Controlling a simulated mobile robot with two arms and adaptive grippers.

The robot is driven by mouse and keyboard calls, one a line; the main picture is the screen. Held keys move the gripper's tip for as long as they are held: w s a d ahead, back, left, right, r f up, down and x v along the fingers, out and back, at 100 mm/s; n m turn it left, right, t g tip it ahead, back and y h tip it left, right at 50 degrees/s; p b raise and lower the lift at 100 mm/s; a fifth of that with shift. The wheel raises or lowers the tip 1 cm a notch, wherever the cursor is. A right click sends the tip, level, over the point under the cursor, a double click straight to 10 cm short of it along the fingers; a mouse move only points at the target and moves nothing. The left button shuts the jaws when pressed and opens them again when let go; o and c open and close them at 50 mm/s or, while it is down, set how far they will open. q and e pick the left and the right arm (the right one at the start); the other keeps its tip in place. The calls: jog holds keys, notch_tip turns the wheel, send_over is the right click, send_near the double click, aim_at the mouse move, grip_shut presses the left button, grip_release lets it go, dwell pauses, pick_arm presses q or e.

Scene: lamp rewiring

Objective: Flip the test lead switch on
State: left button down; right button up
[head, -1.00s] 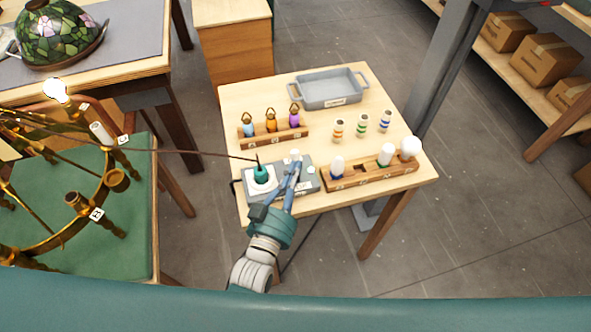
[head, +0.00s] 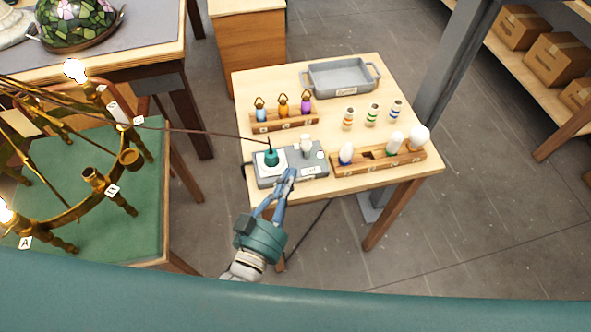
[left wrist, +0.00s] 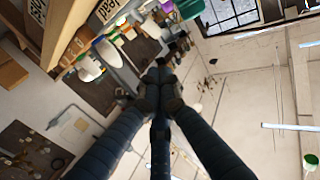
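The grey test lead box (head: 318,173) sits at the table's front left. A teal plug-like piece (head: 271,157) stands on its white plate, with a dark cable running left to the chandelier. A pale socket-like piece (head: 306,147) and a small pink-and-green part (head: 320,155) are on its right half. My left gripper (head: 289,173) has its blue fingers converging, tips together and empty, over the box's front part. The fingers also meet in the left wrist view (left wrist: 160,76). I cannot make out the switch or its position; the fingertips cover part of the box. My right gripper is out of view.
A wooden rack with bulbs (head: 421,158) stands right of the box. A rack with coloured pieces (head: 258,127), a grey tray (head: 345,91) and striped pieces (head: 372,115) are behind. The brass chandelier (head: 75,212), with lit bulbs, lies on the green surface at left.

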pick_arm(q)
jog(key=s, duration=0.1)
jog(key=s+r, duration=0.1)
jog(key=s+a, duration=0.1)
jog(key=shift+s+r, duration=0.25)
jog(key=shift+s, duration=0.15)
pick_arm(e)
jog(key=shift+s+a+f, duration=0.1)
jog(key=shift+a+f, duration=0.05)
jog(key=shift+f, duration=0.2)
